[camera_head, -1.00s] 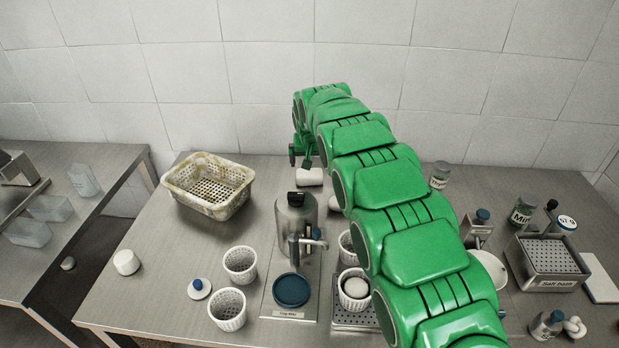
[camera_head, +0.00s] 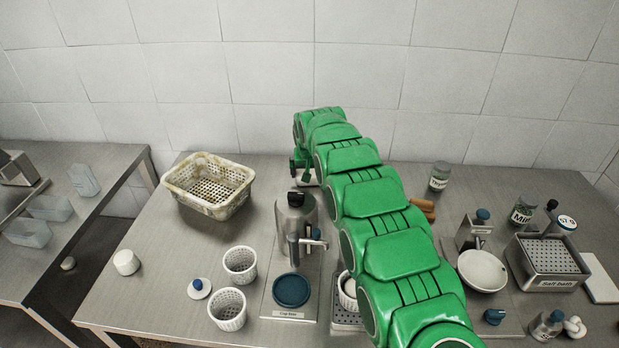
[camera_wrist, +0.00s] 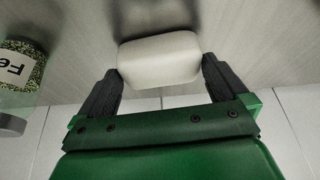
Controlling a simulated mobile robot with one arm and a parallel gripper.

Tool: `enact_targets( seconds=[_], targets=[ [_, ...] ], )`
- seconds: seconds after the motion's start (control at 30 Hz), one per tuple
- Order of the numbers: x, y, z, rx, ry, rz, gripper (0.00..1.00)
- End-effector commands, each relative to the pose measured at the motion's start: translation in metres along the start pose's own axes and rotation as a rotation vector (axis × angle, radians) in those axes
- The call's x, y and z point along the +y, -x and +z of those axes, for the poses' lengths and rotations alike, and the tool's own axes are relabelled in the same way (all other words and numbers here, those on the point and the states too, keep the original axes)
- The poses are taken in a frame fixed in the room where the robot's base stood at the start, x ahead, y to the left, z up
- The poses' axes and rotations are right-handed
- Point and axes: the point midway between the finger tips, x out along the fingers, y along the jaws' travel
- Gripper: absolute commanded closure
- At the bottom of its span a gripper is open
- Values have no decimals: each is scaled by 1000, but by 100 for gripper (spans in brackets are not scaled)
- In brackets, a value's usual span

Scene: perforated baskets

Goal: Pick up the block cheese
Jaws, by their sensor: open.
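The block cheese (camera_wrist: 160,60) is a pale, off-white block with rounded edges, lying on the grey tabletop in the wrist view. My gripper (camera_wrist: 162,82) is open, with one dark finger at each end of the block. The block sits between the fingertips, and small gaps or light contact at its ends cannot be told apart. In the head view my gripper (camera_head: 303,172) is low over the back of the table, and I cannot make out the block there.
A perforated basket (camera_head: 208,186) stands to the left. A metal device (camera_head: 296,225) stands just in front of my gripper. White perforated cups (camera_head: 240,264) stand at the front. A labelled jar (camera_wrist: 18,75) is at the left of the wrist view. The tiled wall is close behind.

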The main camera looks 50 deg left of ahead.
Motion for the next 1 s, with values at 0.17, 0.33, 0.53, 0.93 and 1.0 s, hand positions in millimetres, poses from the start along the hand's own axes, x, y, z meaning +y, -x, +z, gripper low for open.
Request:
enact_targets(
  seconds=[0.17, 0.33, 0.53, 0.93, 1.0],
  targets=[
    [-1, -3, 0, 2, 1, -1, 0],
    [0, -3, 0, 2, 1, 0, 8],
    [0, -3, 0, 1, 1, 0, 38],
    [0, 2, -3, 3, 0, 0, 43],
    [0, 7, -6, 4, 0, 0, 43]
  ],
)
